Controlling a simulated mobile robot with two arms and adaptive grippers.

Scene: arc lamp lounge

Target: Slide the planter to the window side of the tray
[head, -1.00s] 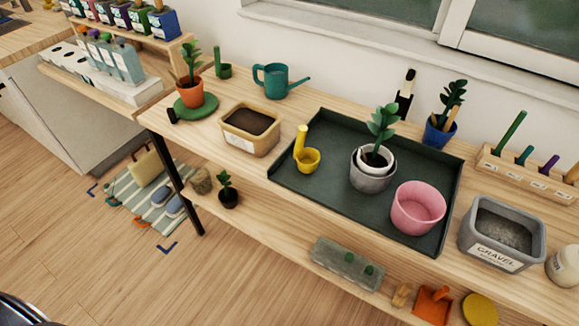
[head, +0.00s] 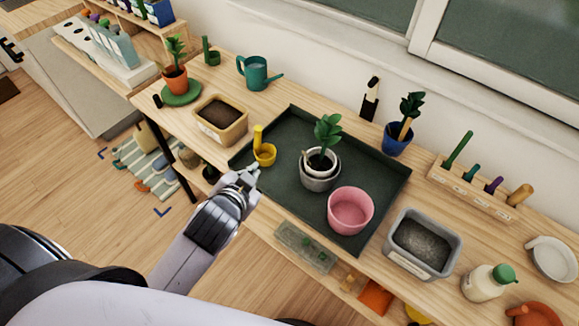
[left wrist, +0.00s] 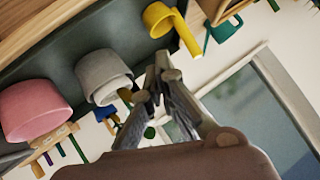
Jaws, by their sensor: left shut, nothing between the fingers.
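The planter (head: 320,180) is a grey pot with a white pot and a leafy green plant inside. It stands upright near the middle of the dark green tray (head: 286,133), with bare tray between it and the window-side rim. It also shows in the left wrist view (left wrist: 98,72), left of my fingers. My left gripper (head: 252,173) is shut and empty at the tray's front-left edge, left of the planter and apart from it. In the left wrist view its fingertips (left wrist: 162,62) are together. My right gripper is not in view.
On the tray, a yellow scoop cup (head: 264,154) is close by my left fingertips, and a pink pot (head: 350,211) stands right of the planter. A soil tub (head: 220,120) is left of the tray and a gravel tub (head: 421,244) right. The window wall runs behind.

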